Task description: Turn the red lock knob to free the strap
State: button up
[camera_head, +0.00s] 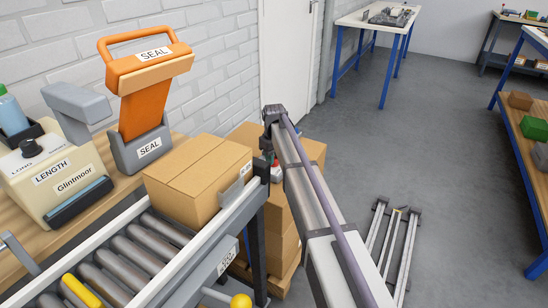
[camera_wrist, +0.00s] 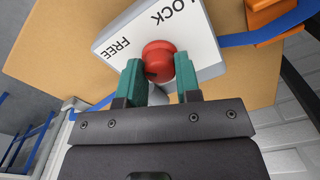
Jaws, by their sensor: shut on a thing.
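The red lock knob (camera_wrist: 158,53) shows in the wrist view, on a pale plate (camera_wrist: 118,30) printed LOCK and FREE. My gripper (camera_wrist: 160,74) has its two green fingers on either side of the knob and is shut on it. The fingers cover part of the knob's near side. A blue strap (camera_wrist: 258,38) runs from the plate's right side toward an orange piece (camera_wrist: 270,14); I cannot tell whether it is still held. In the head view my arm hides most of the gripper, and only a small red spot shows beside it.
Cardboard fills much of the wrist view behind the plate. In the head view, a carton (camera_head: 190,180) sits at the end of the roller conveyor (camera_head: 150,235), left of my arm. More stacked cartons (camera_head: 285,225) stand close beside the arm.

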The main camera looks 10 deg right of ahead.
dwell(0.5)
jog(key=o, duration=0.9)
jog(key=shift+o, duration=0.2)
notch_tip(320, 180, up, 11)
jog(key=p, duration=1.1)
jog(key=shift+f, duration=0.15)
